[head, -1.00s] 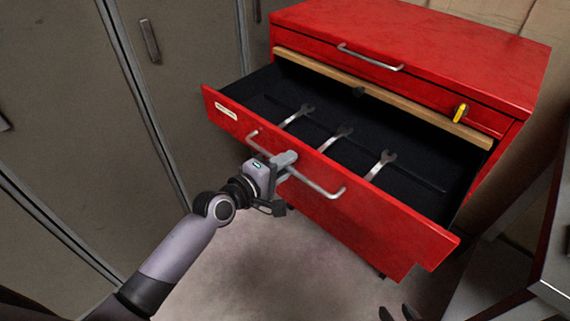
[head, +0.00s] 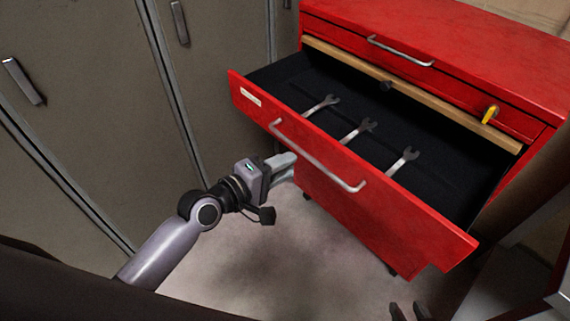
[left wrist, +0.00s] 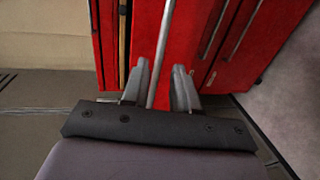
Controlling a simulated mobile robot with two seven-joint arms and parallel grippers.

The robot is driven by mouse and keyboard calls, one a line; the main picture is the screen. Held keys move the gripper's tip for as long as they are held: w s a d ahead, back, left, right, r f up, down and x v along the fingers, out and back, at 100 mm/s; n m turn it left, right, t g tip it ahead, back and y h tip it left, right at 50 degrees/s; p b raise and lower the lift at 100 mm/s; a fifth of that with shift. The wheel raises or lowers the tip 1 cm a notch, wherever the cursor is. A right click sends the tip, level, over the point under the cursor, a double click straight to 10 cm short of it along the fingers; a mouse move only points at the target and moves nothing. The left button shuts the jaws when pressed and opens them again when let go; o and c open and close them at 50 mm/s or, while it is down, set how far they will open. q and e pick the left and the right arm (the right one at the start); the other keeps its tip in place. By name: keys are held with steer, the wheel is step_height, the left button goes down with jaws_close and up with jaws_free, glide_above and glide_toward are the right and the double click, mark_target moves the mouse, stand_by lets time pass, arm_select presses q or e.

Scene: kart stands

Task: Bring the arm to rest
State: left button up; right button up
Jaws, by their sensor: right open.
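My left gripper (head: 284,168) is in front of the open red drawer (head: 350,205), at the left and just below its silver bar handle (head: 315,155). In the left wrist view my left gripper (left wrist: 161,90) has its two fingers apart, with the handle (left wrist: 160,55) showing in line with the gap. The handle looks clear of the fingers in the head view. The dark fingertips of my right gripper (head: 409,312) show at the bottom edge, open; the rest of that arm is out of view.
The drawer of the red cabinet (head: 465,45) stands far out. Several wrenches (head: 358,130) lie on its dark lining. A yellow item (head: 490,115) sits on the cabinet front. Grey lockers (head: 95,100) stand close on the left. The floor (head: 280,255) below the drawer is clear.

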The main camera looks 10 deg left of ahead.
arm_select(q)
steer(key=s+a+f+m+y, duration=0.2)
steer(key=s+a+f+m, duration=0.1)
steer(key=s+f+m, duration=0.1)
steer(key=s+a+f+m+g+y, duration=0.1)
steer(key=s+a+f+m, duration=0.3)
steer(key=s, duration=0.5)
steer(key=s+a+f+m+g+y, duration=0.1)
steer(key=s+a+f+m+y, duration=0.2)
steer(key=s+f+m+y, duration=0.1)
step_height(320, 180, down, 4)
steer(key=shift+s+a+r+m, duration=0.1)
steer(key=shift+s+a+m, duration=0.15)
steer(key=shift+s+m, duration=0.65)
steer(key=shift+s+n, duration=0.25)
steer(key=shift+n, duration=0.05)
